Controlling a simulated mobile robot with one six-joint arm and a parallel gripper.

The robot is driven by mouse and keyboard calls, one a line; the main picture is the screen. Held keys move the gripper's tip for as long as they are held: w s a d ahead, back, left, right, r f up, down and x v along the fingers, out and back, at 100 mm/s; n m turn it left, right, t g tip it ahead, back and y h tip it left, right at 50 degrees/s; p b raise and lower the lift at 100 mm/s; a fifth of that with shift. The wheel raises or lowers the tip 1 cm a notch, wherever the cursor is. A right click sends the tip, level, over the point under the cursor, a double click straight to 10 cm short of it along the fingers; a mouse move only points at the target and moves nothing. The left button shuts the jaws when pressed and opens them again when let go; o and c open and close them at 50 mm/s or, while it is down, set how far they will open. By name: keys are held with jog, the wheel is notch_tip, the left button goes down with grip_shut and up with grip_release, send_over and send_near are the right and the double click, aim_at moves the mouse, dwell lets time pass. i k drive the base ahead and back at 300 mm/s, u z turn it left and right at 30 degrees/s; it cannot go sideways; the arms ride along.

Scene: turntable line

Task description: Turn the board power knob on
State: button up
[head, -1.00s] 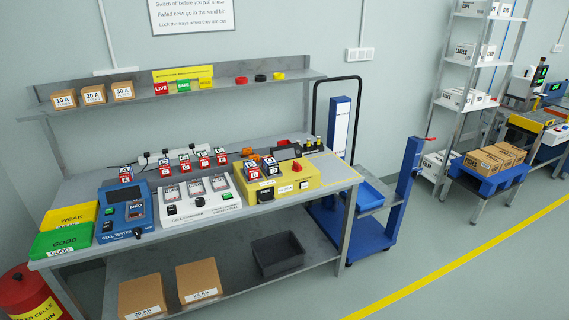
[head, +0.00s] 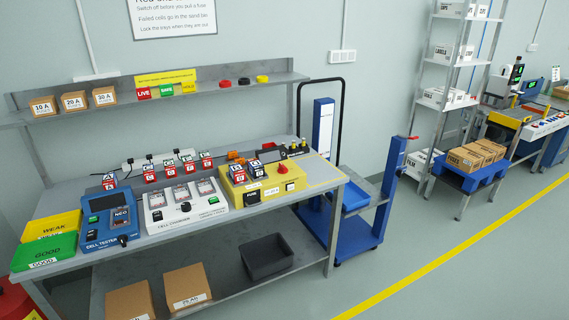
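A yellow board unit (head: 268,190) sits at the right end of the workbench, with battery-like blocks standing on its left part. A red round knob or button (head: 282,169) shows on its top right. A black part (head: 251,197) labelled FUSE and a small pale part with a dark mark (head: 290,186) are on its front. I cannot tell which of these is the board power knob, or its setting. My gripper is not in view.
A white cell charger (head: 180,222) and a blue cell tester (head: 104,237) stand left of the yellow unit. A blue trolley (head: 355,245) stands against the bench's right end. Open floor (head: 440,285) lies at the front right, crossed by a yellow line.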

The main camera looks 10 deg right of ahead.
aim_at(282, 170)
jog(key=z, duration=0.05)
jog(key=i, duration=0.95)
jog(key=u, duration=0.05)
